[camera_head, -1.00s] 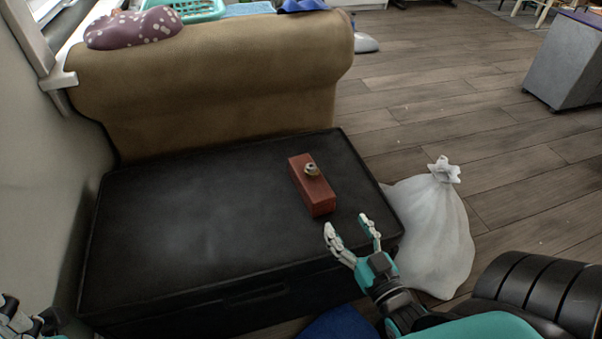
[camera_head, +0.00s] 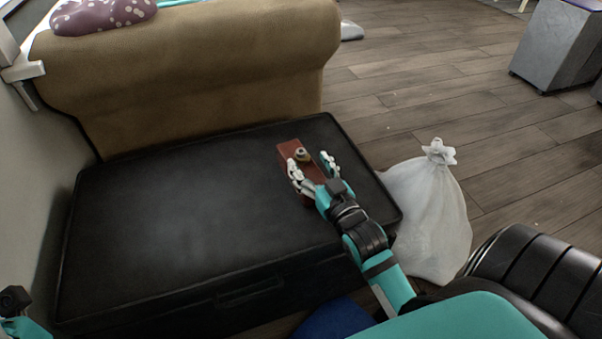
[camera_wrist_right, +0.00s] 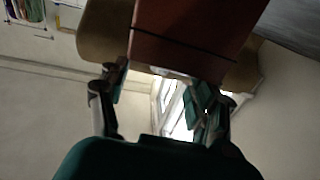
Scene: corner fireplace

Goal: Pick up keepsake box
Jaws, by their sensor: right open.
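The keepsake box (camera_head: 287,150), a long reddish-brown box with a small round brass-coloured piece (camera_head: 303,155) on top, lies on a black trunk (camera_head: 180,210), near its right side. My right gripper (camera_head: 311,167) is open over the near part of the box, one finger on each side of it. I cannot tell whether the fingers touch it. In the right wrist view the box (camera_wrist_right: 190,35) fills the upper middle, beyond the open fingers. Part of my left arm (camera_head: 15,305) shows at the lower left corner; its fingers cannot be made out.
A tan sofa (camera_head: 190,75) with a purple spotted cushion (camera_head: 100,15) stands behind the trunk. A white tied sack (camera_head: 430,215) sits on the floor against the trunk's right side. A grey cabinet (camera_head: 555,45) stands at the far right. The trunk's left part is bare.

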